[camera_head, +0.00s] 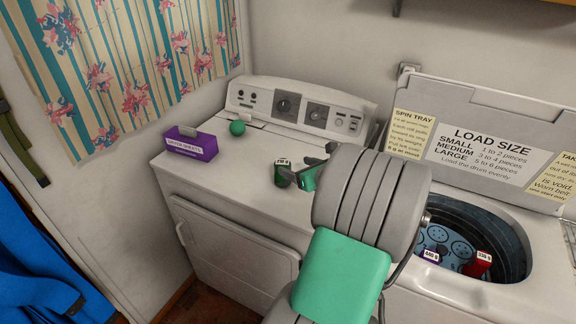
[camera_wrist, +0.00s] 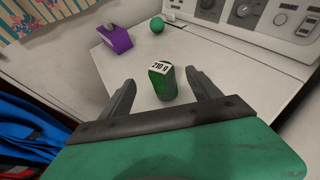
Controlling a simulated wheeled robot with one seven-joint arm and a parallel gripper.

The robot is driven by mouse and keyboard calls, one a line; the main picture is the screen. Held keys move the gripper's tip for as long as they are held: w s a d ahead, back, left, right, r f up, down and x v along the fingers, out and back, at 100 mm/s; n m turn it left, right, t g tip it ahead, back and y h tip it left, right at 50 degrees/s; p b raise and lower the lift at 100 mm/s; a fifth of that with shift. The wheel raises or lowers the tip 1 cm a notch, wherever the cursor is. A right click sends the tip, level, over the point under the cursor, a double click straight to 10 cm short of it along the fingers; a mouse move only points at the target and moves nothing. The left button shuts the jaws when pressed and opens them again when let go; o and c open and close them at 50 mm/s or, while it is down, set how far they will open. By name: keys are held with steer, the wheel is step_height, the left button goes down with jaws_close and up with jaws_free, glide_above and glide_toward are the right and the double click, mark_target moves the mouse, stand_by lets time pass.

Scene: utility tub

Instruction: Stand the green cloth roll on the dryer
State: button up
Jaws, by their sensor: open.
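The green cloth roll (camera_head: 282,173) with a white label stands upright on the top of the white dryer (camera_head: 235,176). In the wrist view the green cloth roll (camera_wrist: 163,85) shows just beyond and between the two finger tips, its label reading "210 g". My gripper (camera_head: 306,168) is open, to the right of the roll in the head view. In the wrist view my gripper (camera_wrist: 160,82) has its fingers spread on either side of the roll's near end, with gaps visible. Nothing is held. The far side of the roll's base is hidden.
A purple box (camera_head: 190,144) and a green ball (camera_head: 237,127) sit on the dryer to the left, before the control panel (camera_head: 300,107). An open tub (camera_head: 510,238) to the right holds a red item (camera_head: 480,262) and a dark labelled item (camera_head: 432,256).

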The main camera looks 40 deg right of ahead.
steer(key=d+v, duration=0.1)
steer(key=v, duration=0.4)
steer(key=w+a+f+n+g+y, duration=0.1)
steer(key=w+a+n+g+y, duration=0.15)
steer(key=a+n, duration=0.75)
steer(key=w+a+f+n+g+y, duration=0.1)
steer(key=w+a+f+n+g, duration=0.15)
steer(key=a+n, duration=0.7)
steer(key=s+a+r+n+g, duration=0.1)
steer(key=s+a+n+g, duration=0.1)
steer(key=s+a+n, duration=0.3)
steer(key=s+a+n+g+h, duration=0.1)
steer(key=s+a+n, duration=0.4)
steer(key=a+n, duration=0.6)
steer(key=shift+s+a+r+n+g, duration=0.15)
steer(key=shift+s+r+n+g, duration=0.25)
steer(key=shift+n+g, duration=0.65)
steer(key=shift+t, duration=0.25)
